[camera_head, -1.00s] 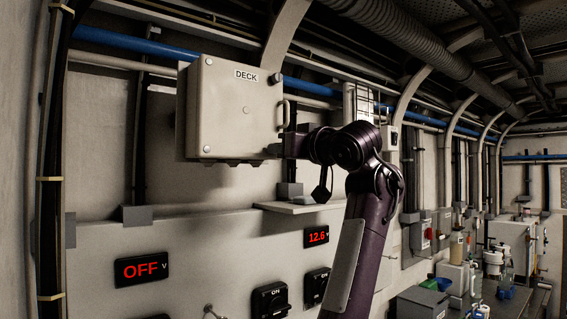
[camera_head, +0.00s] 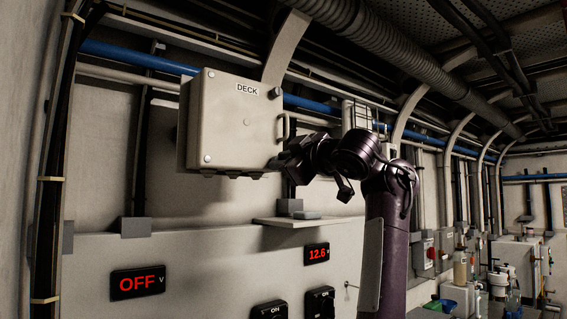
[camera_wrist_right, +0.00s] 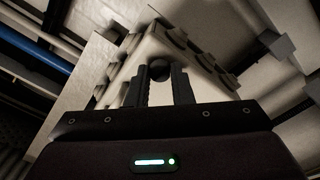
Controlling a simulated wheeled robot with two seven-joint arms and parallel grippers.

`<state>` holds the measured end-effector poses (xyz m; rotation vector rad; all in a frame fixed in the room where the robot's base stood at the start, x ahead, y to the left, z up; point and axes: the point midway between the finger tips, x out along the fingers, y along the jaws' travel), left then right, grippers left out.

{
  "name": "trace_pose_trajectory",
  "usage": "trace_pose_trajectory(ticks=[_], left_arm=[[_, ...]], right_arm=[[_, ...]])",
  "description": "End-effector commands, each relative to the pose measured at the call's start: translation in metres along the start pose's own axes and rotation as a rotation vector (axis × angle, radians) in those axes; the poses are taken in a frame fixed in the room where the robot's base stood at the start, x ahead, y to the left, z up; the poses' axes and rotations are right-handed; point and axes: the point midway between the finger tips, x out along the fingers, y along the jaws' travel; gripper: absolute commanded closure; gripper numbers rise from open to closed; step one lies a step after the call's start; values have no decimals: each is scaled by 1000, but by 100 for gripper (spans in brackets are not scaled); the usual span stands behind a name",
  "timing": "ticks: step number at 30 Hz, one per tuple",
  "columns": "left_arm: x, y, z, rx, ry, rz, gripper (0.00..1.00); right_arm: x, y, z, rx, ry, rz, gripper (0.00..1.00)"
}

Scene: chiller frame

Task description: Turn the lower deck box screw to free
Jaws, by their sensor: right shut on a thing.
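The pale grey box labelled DECK (camera_head: 222,125) hangs on the wall with its lid shut. A handle (camera_head: 285,127) and an upper screw (camera_head: 278,92) show on its right side. My right gripper (camera_head: 279,163) is at the box's lower right corner, where it hides the lower screw in the head view. In the right wrist view, the lower deck box screw (camera_wrist_right: 160,69) is a dark round head between the two fingers, and the right gripper (camera_wrist_right: 161,78) is shut on it. My left gripper is in neither view.
A small shelf (camera_head: 308,221) juts out below the right arm. Blue pipe (camera_head: 130,54) runs behind the box. Panels below carry an OFF display (camera_head: 138,283), a 12.6 display (camera_head: 317,254) and switches (camera_head: 320,300). The wall left of the box is mostly clear.

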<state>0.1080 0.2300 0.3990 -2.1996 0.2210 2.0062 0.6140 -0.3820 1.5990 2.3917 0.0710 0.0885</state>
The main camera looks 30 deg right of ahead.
Motion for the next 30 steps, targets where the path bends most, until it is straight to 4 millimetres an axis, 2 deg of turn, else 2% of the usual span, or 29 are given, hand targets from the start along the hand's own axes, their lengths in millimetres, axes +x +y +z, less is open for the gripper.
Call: trace_pose_trajectory(ticks=[19,20,24,25,30], left_arm=[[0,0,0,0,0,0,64],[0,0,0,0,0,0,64],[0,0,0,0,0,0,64],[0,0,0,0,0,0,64],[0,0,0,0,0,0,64]], right_arm=[[0,0,0,-53,2,-2,100],[0,0,0,-53,2,-2,78],[0,0,0,-52,2,-2,60],[0,0,0,-52,2,-2,58],[0,0,0,-51,2,-2,58]])
